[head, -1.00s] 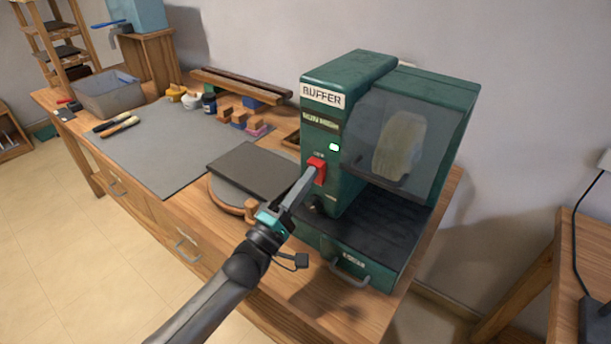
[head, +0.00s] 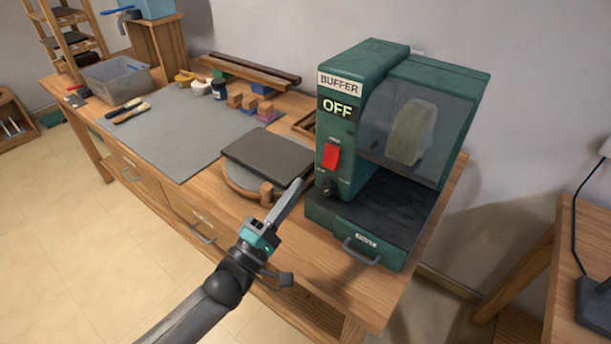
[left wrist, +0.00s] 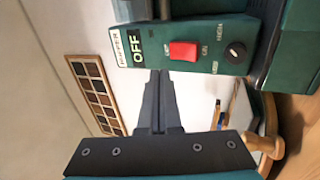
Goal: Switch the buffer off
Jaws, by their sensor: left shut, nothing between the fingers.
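The green buffer (head: 348,208) stands on the wooden bench in the head view. Its display (head: 338,109) reads OFF, and it also shows in the left wrist view (left wrist: 137,50). The red switch (head: 332,157) is on its front panel below the display; the left wrist view also shows the red switch (left wrist: 183,51). A black knob (head: 327,187) sits below the switch. The pale wheel (head: 412,133) is behind a clear guard. My left gripper (head: 301,183) is shut and empty, apart from the switch, below and to its left. My right gripper is not in view.
A dark slab (head: 267,160) on a round wooden stand is left of the buffer. A grey mat (head: 180,140), small blocks (head: 250,102) and a grey bin (head: 118,80) are farther left on the bench. A drawer handle (head: 362,251) sticks out under the buffer.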

